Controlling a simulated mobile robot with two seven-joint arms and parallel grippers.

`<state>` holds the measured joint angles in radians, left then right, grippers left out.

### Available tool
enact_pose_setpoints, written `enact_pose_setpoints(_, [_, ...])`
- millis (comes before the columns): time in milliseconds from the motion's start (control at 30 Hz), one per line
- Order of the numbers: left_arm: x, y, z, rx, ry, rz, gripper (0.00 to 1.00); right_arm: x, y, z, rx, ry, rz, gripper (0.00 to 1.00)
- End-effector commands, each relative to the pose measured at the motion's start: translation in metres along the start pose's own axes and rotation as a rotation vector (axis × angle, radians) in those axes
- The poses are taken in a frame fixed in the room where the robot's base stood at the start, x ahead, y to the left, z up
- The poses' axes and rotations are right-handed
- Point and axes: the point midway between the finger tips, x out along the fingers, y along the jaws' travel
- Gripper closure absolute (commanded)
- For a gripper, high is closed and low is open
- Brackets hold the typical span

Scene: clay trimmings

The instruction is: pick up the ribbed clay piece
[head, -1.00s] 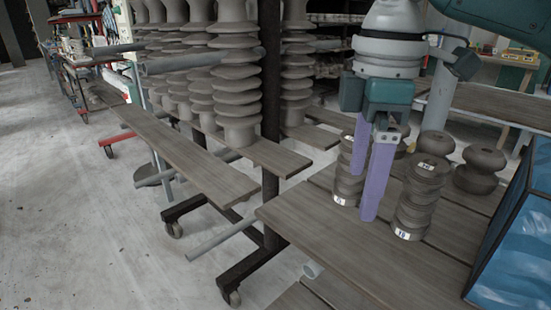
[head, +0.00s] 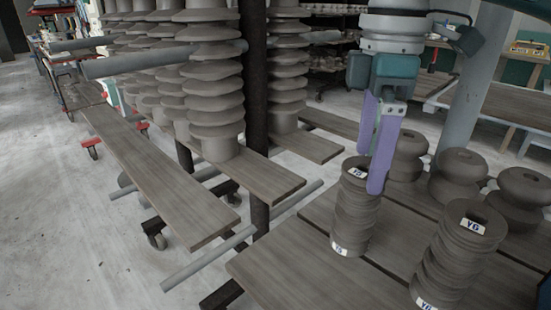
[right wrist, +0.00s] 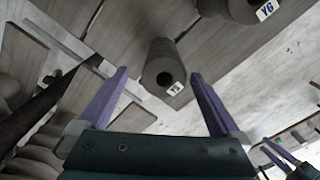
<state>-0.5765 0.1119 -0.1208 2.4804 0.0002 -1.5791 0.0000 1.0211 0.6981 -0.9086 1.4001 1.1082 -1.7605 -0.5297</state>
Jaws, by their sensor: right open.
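The other (head: 455,255) stands to the right and nearer. My right gripper (head: 374,165) has purple fingers pointing down at the top of the left piece, and one finger hides part of its top. In the right wrist view this piece (right wrist: 160,65) appears between the spread fingers (right wrist: 160,74), with nothing gripped. My left gripper (right wrist: 283,152) shows small at the lower right there; its opening is unclear.
Several rounded clay pieces (head: 458,172) stand behind and to the right on the plank table (head: 290,265). A rack with tall ribbed clay columns (head: 212,90) and a dark post (head: 255,110) stands to the left. The table's front left is clear.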

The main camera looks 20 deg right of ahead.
Motion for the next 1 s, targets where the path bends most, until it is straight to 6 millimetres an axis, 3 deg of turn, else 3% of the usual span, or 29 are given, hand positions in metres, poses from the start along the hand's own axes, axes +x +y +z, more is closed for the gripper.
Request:
enact_pose_setpoints(100, [0.005, 0.0, 0.003, 0.002, -0.004, -0.001, 0.5, 0.02, 0.0, 0.0, 0.0, -0.001, -0.002, 0.0])
enact_pose_setpoints(267, [0.006, -0.002, 0.004, 0.007, -0.006, -0.006, 0.5, 0.033, 0.0, -0.001, 0.0, 0.0, -0.001, 0.0])
enact_pose_setpoints(533, [0.015, -0.003, 0.007, 0.01, -0.007, -0.009, 0.5, 0.074, -0.001, -0.003, 0.001, -0.002, -0.001, 0.0])
enact_pose_setpoints(867, [0.015, -0.003, 0.007, 0.01, -0.007, -0.008, 0.5, 0.081, -0.001, -0.003, -0.001, 0.0, 0.002, 0.0])
enact_pose_setpoints(1000, [0.015, -0.002, 0.007, 0.009, -0.007, -0.008, 0.5, 0.08, -0.001, -0.003, -0.001, 0.0, 0.001, 0.16])
